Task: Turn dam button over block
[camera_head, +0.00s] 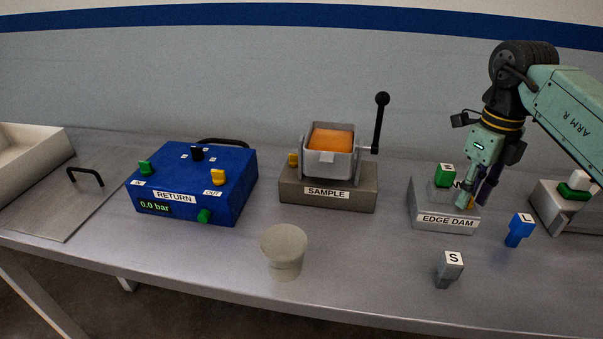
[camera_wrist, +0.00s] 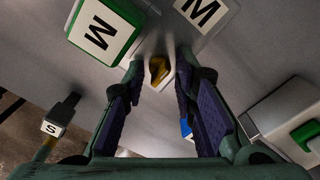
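The edge dam box (camera_head: 428,207) is a grey unit with an "EDGE DAM" label, right of centre on the bench. A green block with a white lettered top (camera_head: 444,175) sits on it; the wrist view shows this green block (camera_wrist: 103,32) marked M. A yellow button (camera_wrist: 158,70) on a pale base sits in front of it, mostly hidden by my gripper in the head view. My gripper (camera_head: 473,198) is low over the box's right part, fingers pointing down. In the wrist view the fingers are apart, with the button between their tips; contact cannot be told.
A blue L block (camera_head: 519,229) and a grey S block (camera_head: 449,269) stand in front on the bench. A grey unit with a green part (camera_head: 575,191) is at right. The SAMPLE unit (camera_head: 325,198), blue RETURN box (camera_head: 190,190) and beige cup (camera_head: 284,250) are left.

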